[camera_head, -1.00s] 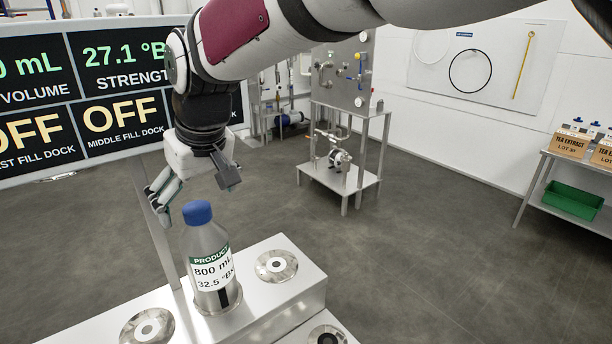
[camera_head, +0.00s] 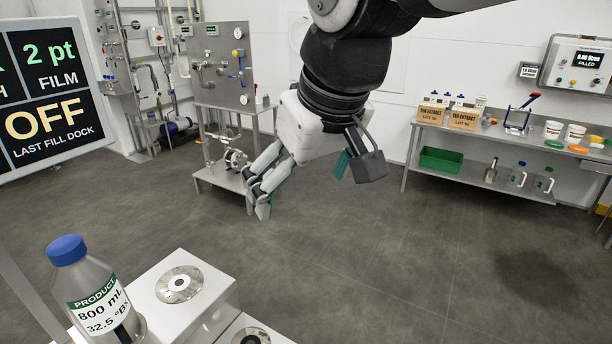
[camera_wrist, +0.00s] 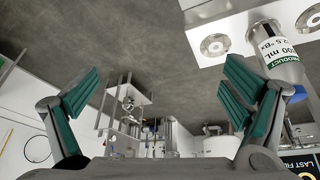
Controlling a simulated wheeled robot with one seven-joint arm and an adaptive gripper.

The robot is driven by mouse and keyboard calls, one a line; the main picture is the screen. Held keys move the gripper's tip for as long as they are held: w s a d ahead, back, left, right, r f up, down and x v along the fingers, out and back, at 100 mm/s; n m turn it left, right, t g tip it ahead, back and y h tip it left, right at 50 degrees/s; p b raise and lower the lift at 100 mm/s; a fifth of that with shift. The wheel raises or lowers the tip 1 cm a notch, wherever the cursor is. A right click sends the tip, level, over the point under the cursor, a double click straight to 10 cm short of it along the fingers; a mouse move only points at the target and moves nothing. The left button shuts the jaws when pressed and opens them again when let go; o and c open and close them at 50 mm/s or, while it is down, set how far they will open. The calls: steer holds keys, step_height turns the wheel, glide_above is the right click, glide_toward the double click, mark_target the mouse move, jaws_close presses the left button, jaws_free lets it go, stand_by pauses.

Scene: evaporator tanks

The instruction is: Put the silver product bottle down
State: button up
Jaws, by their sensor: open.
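The silver product bottle (camera_head: 92,292) has a blue cap and a label reading 800 mL, 32.5 °Bx. It stands upright on the metal dock stand (camera_head: 168,318) at the lower left of the head view. It also shows in the wrist view (camera_wrist: 279,52) at the upper right, partly hidden behind one finger. My gripper (camera_head: 315,185) is open and empty, up and to the right of the bottle in the head view, apart from it. In the wrist view my gripper (camera_wrist: 155,95) has its teal-padded fingers spread wide with nothing between them.
A round dock (camera_head: 180,284) beside the bottle is empty. A display board (camera_head: 50,90) stands at the left. A steel pump stand (camera_head: 232,110) is behind. A shelf table (camera_head: 480,133) with tea extract boxes (camera_head: 447,116) is at the right. The floor between is clear.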

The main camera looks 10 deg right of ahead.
steer(key=s+d+f+m+h, duration=0.1)
steer(key=s+d+f+m, duration=0.1)
steer(key=s+d, duration=0.3)
steer(key=s+d+f+m, duration=0.3)
steer(key=s+d, duration=0.3)
steer(key=d, duration=0.3)
steer(key=shift+s+f+t+h, duration=0.25)
steer(key=shift+f+t+h, duration=0.05)
steer(key=shift+f+h, duration=0.15)
